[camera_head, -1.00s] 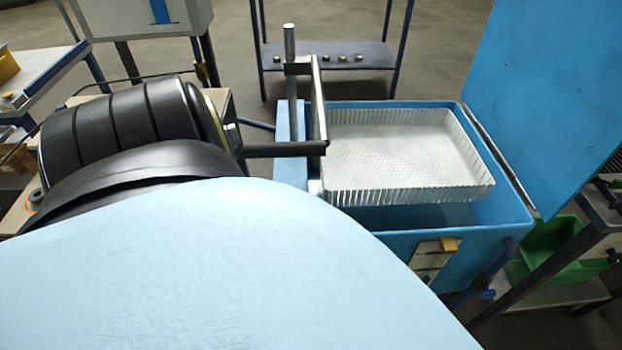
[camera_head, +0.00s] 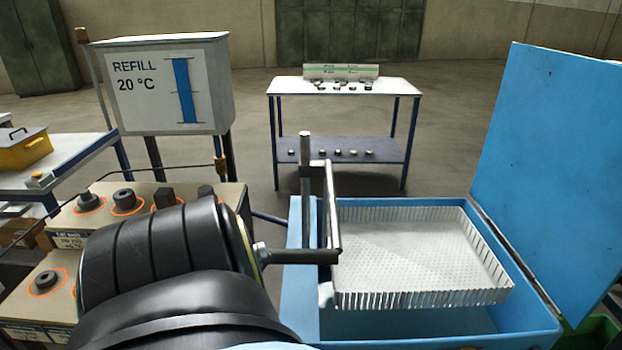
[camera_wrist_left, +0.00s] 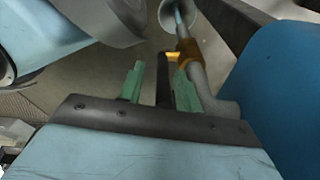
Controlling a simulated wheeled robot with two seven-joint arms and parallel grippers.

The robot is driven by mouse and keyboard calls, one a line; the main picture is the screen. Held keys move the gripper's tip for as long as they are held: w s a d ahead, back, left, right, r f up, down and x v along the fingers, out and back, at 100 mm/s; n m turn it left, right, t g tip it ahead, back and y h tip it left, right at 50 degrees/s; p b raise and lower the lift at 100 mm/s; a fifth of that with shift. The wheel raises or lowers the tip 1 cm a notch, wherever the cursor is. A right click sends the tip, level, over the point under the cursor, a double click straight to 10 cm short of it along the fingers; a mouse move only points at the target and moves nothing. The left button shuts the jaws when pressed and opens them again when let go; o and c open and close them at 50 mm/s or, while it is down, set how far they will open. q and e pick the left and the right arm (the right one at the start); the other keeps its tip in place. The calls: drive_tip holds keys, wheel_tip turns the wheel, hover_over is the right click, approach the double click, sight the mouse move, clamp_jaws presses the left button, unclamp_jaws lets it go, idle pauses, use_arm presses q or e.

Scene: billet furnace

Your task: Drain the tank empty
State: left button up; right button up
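The blue tank (camera_head: 293,300) stands at the right with its lid (camera_head: 550,170) open. A pale perforated basket (camera_head: 420,255) sits at its mouth. Liquid inside is hard to make out. The left wrist view shows a grey pipe (camera_wrist_left: 215,105) with an orange-yellow collar (camera_wrist_left: 188,50), and a pale ring with a light blue streak beyond. My left gripper (camera_wrist_left: 158,80) shows two green fingers apart, with a dark bar (camera_wrist_left: 163,80) between them; I cannot tell whether they touch it. In the head view neither gripper shows.
A display (camera_head: 165,85) reads REFILL, 20 °C, with a tall blue bar. A table (camera_head: 345,88) with small dark pieces stands behind. Beige boxes (camera_head: 155,190) with dark knobs are at the left. A yellow case (camera_head: 25,150) lies on the far left table. Open floor surrounds the back table.

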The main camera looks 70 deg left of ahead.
use_arm(q)
drive_tip(key=shift+a, duration=0.25)
drive_tip(key=shift+r, duration=0.2)
drive_tip(key=shift+s+a+r+p, duration=0.1)
drive_tip(key=shift+s+r+p, duration=0.1)
drive_tip(key=shift+r+p, duration=0.8)
drive_tip(key=r+p, duration=0.4)
drive_tip(key=shift+s+r+p, duration=0.25)
drive_tip(key=shift+s+p, duration=0.05)
drive_tip(key=shift+s, duration=0.05)
drive_tip(key=shift+s+r+p, duration=0.15)
drive_tip(key=shift+r+p, duration=0.35)
